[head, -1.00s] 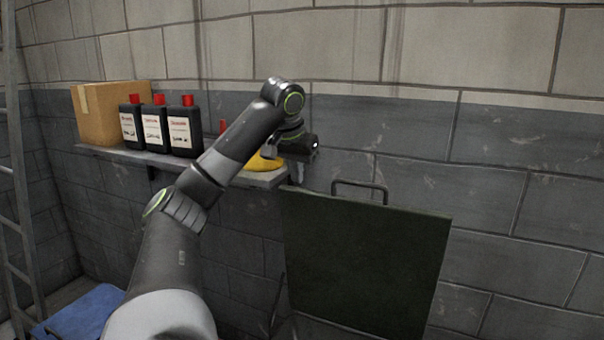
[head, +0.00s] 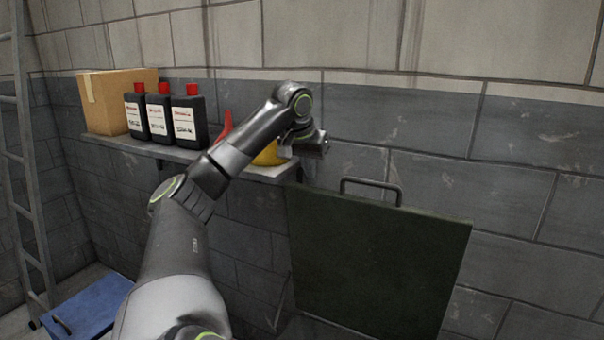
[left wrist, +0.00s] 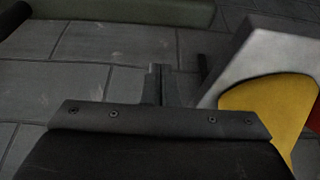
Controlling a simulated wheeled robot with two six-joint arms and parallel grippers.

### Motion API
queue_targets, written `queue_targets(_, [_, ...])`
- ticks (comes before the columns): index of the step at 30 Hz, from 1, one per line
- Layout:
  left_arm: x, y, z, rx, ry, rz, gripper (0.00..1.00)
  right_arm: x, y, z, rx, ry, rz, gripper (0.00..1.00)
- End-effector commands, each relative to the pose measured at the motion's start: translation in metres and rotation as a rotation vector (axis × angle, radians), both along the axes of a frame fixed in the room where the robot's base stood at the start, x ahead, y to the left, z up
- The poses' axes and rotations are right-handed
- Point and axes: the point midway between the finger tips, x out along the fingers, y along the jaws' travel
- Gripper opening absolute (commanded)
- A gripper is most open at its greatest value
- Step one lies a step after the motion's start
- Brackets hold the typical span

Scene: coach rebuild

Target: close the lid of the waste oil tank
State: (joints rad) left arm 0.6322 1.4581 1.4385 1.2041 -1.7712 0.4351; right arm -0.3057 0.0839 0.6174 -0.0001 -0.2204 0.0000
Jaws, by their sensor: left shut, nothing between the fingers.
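The lid (head: 375,262) of the waste oil tank is a dark green panel standing raised and open against the block wall in the head view. A dark bar handle (head: 371,182) stands on its top edge. The tank body is not clearly seen. My left gripper (head: 308,173) is by the shelf's right end, just above the lid's upper left corner, left of the handle. In the left wrist view its fingers (left wrist: 158,84) are shut and empty. A dull green edge (left wrist: 130,12), probably the lid's, crosses the top there. My right gripper is out of view.
A wall shelf (head: 130,147) holds a cardboard box (head: 105,105), several black bottles (head: 187,118) with red caps, and a yellow item (head: 266,155) close to my left wrist. A ladder (head: 20,170) and a blue box (head: 90,305) are at left. The wall right of the lid is clear.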

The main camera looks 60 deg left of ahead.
Motion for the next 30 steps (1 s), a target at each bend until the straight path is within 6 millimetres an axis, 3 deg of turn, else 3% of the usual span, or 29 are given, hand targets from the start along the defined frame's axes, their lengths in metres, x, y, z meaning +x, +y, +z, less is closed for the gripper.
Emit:
queue_targets(12, [-0.03, -0.014, -0.007, 0.005, 0.0, 0.002, 0.0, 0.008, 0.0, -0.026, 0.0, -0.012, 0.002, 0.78])
queue_targets(30, [-0.034, -0.019, -0.005, 0.001, 0.0, 0.0, 0.0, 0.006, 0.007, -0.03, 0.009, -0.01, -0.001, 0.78])
